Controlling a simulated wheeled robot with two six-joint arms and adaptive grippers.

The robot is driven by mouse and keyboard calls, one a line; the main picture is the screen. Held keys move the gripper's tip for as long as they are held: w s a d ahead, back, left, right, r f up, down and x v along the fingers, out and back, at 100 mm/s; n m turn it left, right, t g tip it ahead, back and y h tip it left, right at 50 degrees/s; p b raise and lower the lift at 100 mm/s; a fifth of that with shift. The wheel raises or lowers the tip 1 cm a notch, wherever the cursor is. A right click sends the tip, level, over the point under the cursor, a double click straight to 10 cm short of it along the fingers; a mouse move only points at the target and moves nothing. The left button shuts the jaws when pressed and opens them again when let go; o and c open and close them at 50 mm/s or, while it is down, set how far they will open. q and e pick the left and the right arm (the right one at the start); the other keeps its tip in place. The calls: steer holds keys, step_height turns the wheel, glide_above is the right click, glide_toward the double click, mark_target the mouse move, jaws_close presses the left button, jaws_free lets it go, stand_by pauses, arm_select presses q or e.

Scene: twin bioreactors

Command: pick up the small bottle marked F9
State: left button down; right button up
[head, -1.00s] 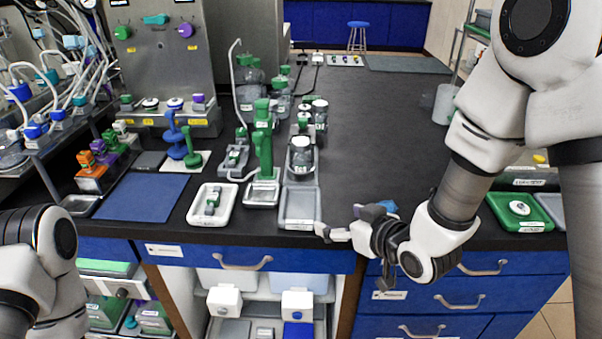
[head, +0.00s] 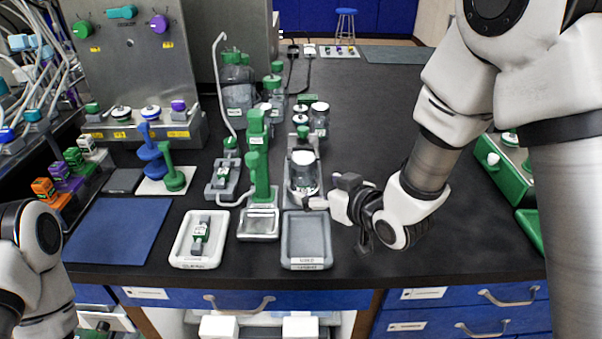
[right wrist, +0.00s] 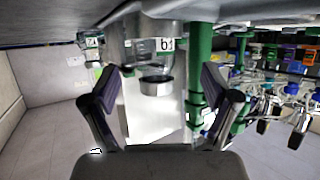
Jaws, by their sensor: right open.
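A small clear bottle with a white lid (head: 304,172) stands upright in a narrow grey tray on the black bench. In the right wrist view, which is upside down, a bottle (right wrist: 155,58) carries a label that appears to read F9. My right gripper (head: 312,196) is at the near side of this bottle, low over the bench. Its two fingers (right wrist: 158,90) are spread, with the bottle between or just beyond their tips; contact cannot be told. My left arm shows at the lower left, but its gripper is out of view.
A green stand (head: 257,165) is close left of the bottle. More bottles (head: 319,118) stand behind it. An empty grey tray (head: 306,240) lies in front, and a white tray (head: 198,240) holds a small green-and-grey item. The bench right of my right gripper is mostly clear.

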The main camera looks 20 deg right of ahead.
mark_target(311, 181)
steer(key=x, duration=0.5)
steer(key=shift+w+d, duration=0.3)
steer(key=shift+w, duration=0.1)
steer(key=shift+s+r, duration=0.15)
steer(key=c, duration=1.3)
steer(key=shift+c, duration=0.2)
steer(key=shift+p, duration=0.3)
